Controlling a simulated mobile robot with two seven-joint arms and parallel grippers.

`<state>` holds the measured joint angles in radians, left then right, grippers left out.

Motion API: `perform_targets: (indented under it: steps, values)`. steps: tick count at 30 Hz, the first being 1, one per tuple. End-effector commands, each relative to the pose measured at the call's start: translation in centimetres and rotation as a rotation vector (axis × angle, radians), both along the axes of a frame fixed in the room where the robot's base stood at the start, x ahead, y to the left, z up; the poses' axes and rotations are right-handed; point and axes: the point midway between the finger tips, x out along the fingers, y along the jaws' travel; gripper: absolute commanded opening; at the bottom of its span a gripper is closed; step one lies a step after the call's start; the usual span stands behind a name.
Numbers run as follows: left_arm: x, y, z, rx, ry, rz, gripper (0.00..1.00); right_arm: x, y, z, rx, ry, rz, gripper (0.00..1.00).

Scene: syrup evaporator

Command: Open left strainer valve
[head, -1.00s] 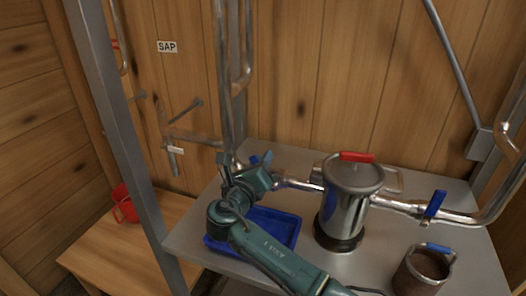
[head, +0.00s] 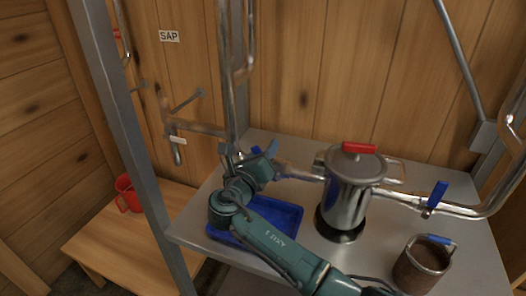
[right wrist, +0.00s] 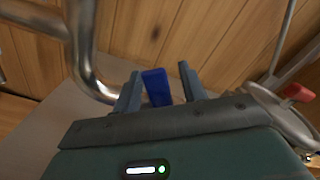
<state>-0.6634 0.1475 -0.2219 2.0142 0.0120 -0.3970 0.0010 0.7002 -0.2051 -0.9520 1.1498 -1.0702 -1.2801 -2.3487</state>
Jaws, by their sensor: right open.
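The steel strainer pot (head: 350,195) with a red-handled lid stands on the metal table. A steel pipe runs from its left side to the left strainer valve, whose blue handle (head: 272,148) shows just beyond my right gripper (head: 254,156). In the right wrist view the blue handle (right wrist: 157,88) stands between the two fingers of my right gripper (right wrist: 160,80), which is open. Whether a finger touches the handle cannot be told. The valve body is mostly hidden by the gripper. My left gripper is not in view.
A second blue valve handle (head: 437,195) stands upright on the right pipe. A blue tray (head: 290,212) lies under my right arm. A brown metal cup (head: 422,266) is at the front right. A red mug (head: 128,194) sits on the wooden bench. A grey post rises at left.

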Motion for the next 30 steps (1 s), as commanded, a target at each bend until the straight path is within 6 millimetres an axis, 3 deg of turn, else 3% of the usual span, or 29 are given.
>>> perform_targets:
  steps: [5,18,24,30]
  values:
    - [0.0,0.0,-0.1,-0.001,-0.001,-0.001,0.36,-1.9,0.7,-0.2,0.001,0.002,0.003,0.42]
    - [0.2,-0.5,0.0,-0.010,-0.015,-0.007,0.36,-10.6,3.4,-0.2,0.002,0.003,0.001,0.42]
    - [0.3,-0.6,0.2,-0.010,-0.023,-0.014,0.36,-12.3,4.0,-0.1,0.000,0.001,0.000,0.42]
    - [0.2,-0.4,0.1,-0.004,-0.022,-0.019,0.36,-12.5,4.1,0.0,0.000,0.000,0.000,0.42]
